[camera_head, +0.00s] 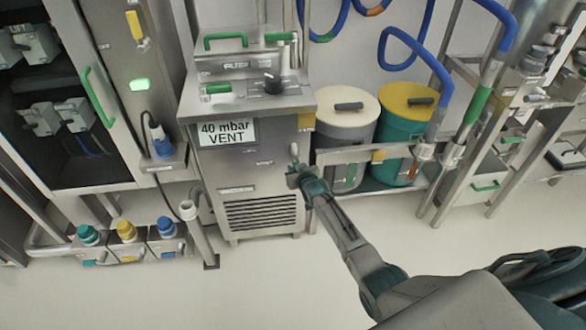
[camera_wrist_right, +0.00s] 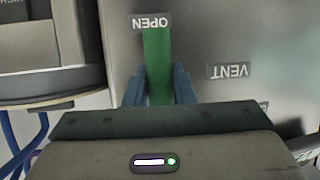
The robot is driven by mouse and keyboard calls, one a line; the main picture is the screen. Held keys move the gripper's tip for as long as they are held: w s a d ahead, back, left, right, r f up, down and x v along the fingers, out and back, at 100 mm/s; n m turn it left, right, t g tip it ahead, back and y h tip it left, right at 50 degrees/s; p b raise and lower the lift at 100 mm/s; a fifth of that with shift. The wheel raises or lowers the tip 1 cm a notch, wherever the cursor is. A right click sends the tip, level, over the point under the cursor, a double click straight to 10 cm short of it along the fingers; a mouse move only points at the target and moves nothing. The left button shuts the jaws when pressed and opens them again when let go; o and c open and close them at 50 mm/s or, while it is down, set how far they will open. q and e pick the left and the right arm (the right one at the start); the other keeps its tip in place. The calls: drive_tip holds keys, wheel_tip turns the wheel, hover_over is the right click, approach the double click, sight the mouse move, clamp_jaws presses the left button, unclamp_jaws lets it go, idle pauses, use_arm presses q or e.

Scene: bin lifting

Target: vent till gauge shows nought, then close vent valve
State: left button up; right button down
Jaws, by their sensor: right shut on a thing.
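The steel unit (camera_head: 245,170) stands mid-picture in the head view. Its display (camera_head: 227,133) reads "40 mbar VENT". My right gripper (camera_head: 298,172) is at the right part of the unit's front. In the right wrist view, its blue fingers (camera_wrist_right: 158,90) are shut on the green vent valve handle (camera_wrist_right: 158,62). The handle's far end lies at the OPEN label (camera_wrist_right: 151,21), which appears upside down. A VENT label (camera_wrist_right: 228,71) is to the right of the handle. In the head view the gripper mostly hides the handle. My left gripper is in neither view.
A cream-lidded bin (camera_head: 346,108) and a yellow-lidded green bin (camera_head: 405,112) stand right of the unit behind a steel rail. Small boxes with coloured knobs (camera_head: 127,240) sit low at left. A cabinet (camera_head: 75,90) stands at far left. The front floor (camera_head: 200,300) is clear.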

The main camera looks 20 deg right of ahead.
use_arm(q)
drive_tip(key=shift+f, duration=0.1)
use_arm(e)
drive_tip(key=shift+d+f, duration=0.1)
drive_tip(key=c, duration=1.2)
unclamp_jaws()
drive_tip(key=shift+c, duration=0.2)
drive_tip(key=shift+s, duration=0.15)
drive_tip(key=shift+s+r, duration=0.25)
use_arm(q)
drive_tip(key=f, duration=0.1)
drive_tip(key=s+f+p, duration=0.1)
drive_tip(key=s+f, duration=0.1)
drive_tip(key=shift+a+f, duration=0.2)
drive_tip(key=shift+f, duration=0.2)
use_arm(e)
drive_tip(key=v, duration=1)
